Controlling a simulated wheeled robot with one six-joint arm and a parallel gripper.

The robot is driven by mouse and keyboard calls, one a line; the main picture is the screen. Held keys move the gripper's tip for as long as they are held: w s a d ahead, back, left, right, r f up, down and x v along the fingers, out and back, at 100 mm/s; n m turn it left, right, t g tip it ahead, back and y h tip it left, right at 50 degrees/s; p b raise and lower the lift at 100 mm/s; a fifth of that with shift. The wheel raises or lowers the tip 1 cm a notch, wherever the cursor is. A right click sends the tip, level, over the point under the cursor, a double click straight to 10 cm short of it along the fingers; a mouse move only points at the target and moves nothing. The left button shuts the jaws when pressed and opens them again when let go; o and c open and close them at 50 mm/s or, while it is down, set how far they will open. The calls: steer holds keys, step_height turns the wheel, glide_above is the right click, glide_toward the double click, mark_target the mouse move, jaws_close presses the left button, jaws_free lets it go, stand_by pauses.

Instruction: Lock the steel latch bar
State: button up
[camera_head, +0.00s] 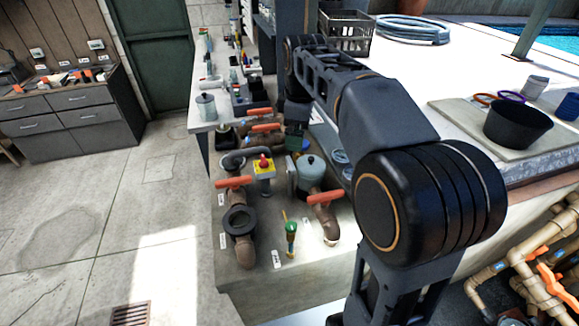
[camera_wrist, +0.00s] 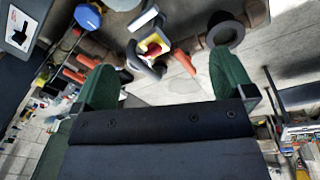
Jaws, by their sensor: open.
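My gripper (camera_wrist: 164,64) shows two green fingers spread wide in the wrist view, with nothing between them held. In the head view, it (camera_head: 296,138) hangs above the back of the pipe bench, partly behind my arm. A dark grey curved bar (camera_head: 247,155) lies by a yellow box with a red button (camera_head: 263,166). In the wrist view, a grey bent bar (camera_wrist: 142,62) lies beside the yellow box (camera_wrist: 154,44), beyond and between the fingertips, apart from them. I cannot tell for certain whether this is the steel latch bar.
A black basket (camera_head: 345,33) and a black bowl (camera_head: 518,124) stand to the right. The floor at left is open.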

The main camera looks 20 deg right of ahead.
mark_target(291, 162)
steer(key=w+f+n+g+b, duration=0.1)
steer(key=w+f+n, duration=0.2)
steer(key=w+n, duration=0.25)
steer(key=f, duration=1.2)
steer(key=shift+w+f, duration=0.4)
steer(key=c, duration=0.9)
